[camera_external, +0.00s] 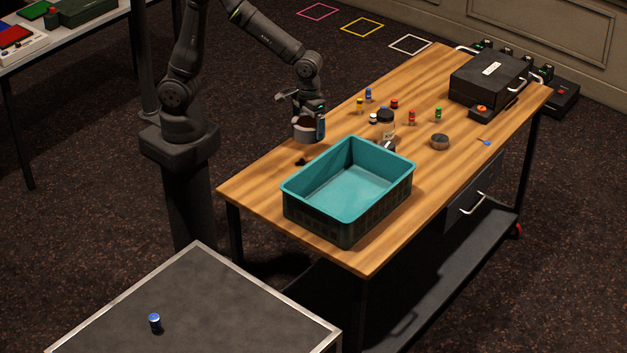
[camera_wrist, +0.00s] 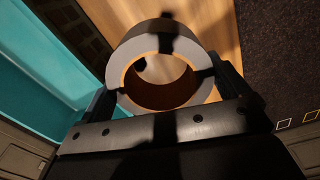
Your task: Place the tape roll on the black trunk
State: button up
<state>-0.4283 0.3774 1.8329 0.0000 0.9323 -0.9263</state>
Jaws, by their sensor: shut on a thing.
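The tape roll (camera_external: 305,131) is a grey ring with a brown inner core. My gripper (camera_external: 308,115) is shut on it, above the left long edge of the wooden table. In the wrist view the tape roll (camera_wrist: 160,72) sits between the two fingers (camera_wrist: 166,90), its hole facing the camera.
A teal-lined crate (camera_external: 300,191) stands on the wooden table (camera_external: 258,190), close to my gripper. Most of the metal-edged box top is bare.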

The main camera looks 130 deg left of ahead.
jog(key=r, duration=0.5)
jog(key=shift+w+d, duration=0.25)
jog(key=shift+d, duration=0.1)
jog(key=w+d+m, duration=0.2)
jog(key=w+d, duration=0.2)
jog(key=d, duration=0.6)
jog(key=w+d+m, duration=0.2)
jog(key=w+d, duration=0.1)
jog(key=d, duration=0.6)
jog(key=w+d+m, duration=0.2)
jog(key=w+d, duration=0.2)
jog(key=d, duration=0.6)
jog(key=s+d+m, duration=0.2)
jog(key=s+d, duration=0.2)
jog(key=d, duration=0.7)
jog(key=s+d+m, duration=0.1)
jog(key=s+d, duration=0.2)
jog(key=d, duration=0.8)
jog(key=s+d+m, duration=0.2)
jog(key=s+d, duration=0.2)
jog(key=d, duration=0.7)
send_over(206, 315)
notch_tip(206, 315, down, 26)
jog(key=shift+s+a+r, duration=0.1)
jog(key=shift+f, duration=2.05)
